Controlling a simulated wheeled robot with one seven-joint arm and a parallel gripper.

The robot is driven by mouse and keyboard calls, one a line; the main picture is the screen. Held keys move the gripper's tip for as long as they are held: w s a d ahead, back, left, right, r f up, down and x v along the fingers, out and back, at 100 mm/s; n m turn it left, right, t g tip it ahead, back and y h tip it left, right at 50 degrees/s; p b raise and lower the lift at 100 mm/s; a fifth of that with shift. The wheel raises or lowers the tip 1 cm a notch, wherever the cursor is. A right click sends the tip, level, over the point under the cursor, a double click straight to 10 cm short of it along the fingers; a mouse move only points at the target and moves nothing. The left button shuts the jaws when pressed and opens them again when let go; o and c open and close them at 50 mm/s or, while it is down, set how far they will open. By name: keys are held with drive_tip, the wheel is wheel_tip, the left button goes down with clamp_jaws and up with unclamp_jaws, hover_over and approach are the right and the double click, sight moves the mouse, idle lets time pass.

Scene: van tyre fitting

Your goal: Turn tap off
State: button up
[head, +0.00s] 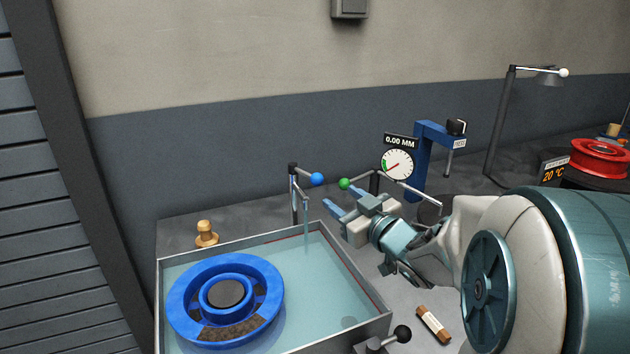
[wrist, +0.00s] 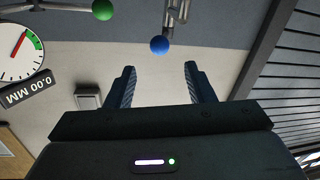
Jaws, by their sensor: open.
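The tap (head: 294,196) is a thin dark post with a grey spout at the back edge of a water tank (head: 372,327). A thin stream of water (head: 306,228) runs from the spout into the tank. Its lever points right and ends in a blue ball (head: 316,179). My gripper (head: 338,199) is open and empty, just right of the blue ball and apart from it. In the wrist view the blue ball (wrist: 160,45) shows beyond my gripper's fingertips (wrist: 160,70), lined up with the gap between them.
A green ball (head: 344,184) on a rod stands close above my gripper, near a dial gauge (head: 397,165) reading 0.00 MM. A blue wheel (head: 179,302) sits in the tank. A wooden peg (head: 206,234) stands behind it. A black-knobbed lever (head: 401,333) is at the tank's front right.

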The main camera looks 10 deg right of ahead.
sight(321, 183)
drive_tip(key=x, duration=1.1)
drive_tip(key=shift+f, duration=0.1)
